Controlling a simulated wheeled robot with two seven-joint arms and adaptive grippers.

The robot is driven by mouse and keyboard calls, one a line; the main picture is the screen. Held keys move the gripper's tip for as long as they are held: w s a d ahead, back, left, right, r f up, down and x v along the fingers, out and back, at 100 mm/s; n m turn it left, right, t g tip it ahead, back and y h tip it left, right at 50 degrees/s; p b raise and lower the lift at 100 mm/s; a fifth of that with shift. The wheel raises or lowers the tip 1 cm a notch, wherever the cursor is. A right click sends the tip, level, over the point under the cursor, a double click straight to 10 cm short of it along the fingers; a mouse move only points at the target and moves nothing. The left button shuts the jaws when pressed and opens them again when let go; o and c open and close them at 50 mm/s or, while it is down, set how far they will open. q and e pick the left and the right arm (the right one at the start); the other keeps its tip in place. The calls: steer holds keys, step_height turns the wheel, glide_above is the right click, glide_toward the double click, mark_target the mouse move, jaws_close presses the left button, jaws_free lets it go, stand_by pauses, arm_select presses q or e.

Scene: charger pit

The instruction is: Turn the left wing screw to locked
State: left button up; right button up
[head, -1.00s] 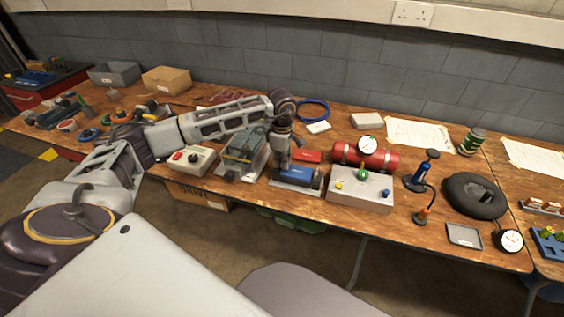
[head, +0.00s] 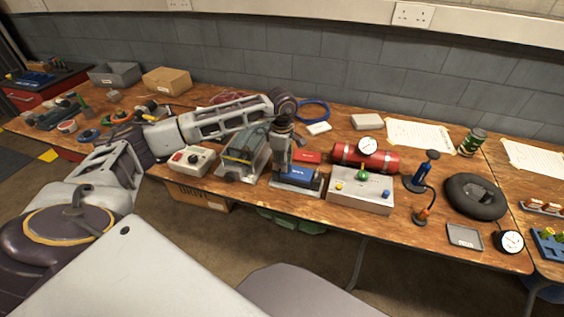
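A blue block (head: 302,176) sits in a grey cradle (head: 291,188) near the front edge of the bench. My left gripper (head: 285,168) points down at the cradle's left end, just left of the blue block. Its fingertips are small and partly hidden, so I cannot tell whether they are open or touching anything. I cannot make out the left wing screw or its position; it may be hidden by the gripper. My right gripper is not in view.
A red block (head: 307,157) lies behind the cradle. A grey box with coloured knobs (head: 360,190) and a red cylinder with a gauge (head: 380,160) stand to the right.

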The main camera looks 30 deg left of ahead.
arm_select(q)
step_height(320, 180, up, 12)
steer(key=shift+f, duration=0.2)
stand_by(0.4)
stand_by(0.5)
